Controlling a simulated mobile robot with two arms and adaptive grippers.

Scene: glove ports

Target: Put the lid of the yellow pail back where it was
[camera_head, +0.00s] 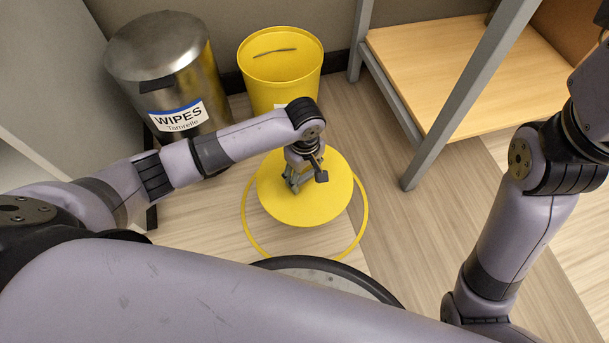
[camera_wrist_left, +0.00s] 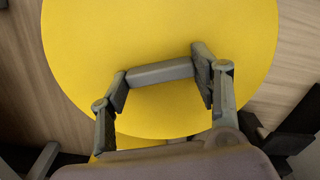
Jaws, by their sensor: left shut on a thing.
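The yellow pail (camera_head: 268,97) stands upright by the back wall, its top open, with a dark curved mark inside. Its round yellow lid (camera_head: 325,200) is apart from it, nearer to me. My left gripper (camera_head: 298,180) is above the lid, shut on the lid's grey handle bar, partly hidden by the wrist in the head view. In the left wrist view, the lid (camera_wrist_left: 160,30) fills the upper picture, with the handle (camera_wrist_left: 160,73) between the fingers. I cannot tell whether the lid touches the floor. My right gripper is out of view.
A yellow ring (camera_head: 364,222) marks the floor around the lid. A steel bin labelled WIPES (camera_head: 160,60) stands left of the pail. A grey-framed bench with a wooden shelf (camera_head: 440,75) is at the right. The floor between lid and bench is clear.

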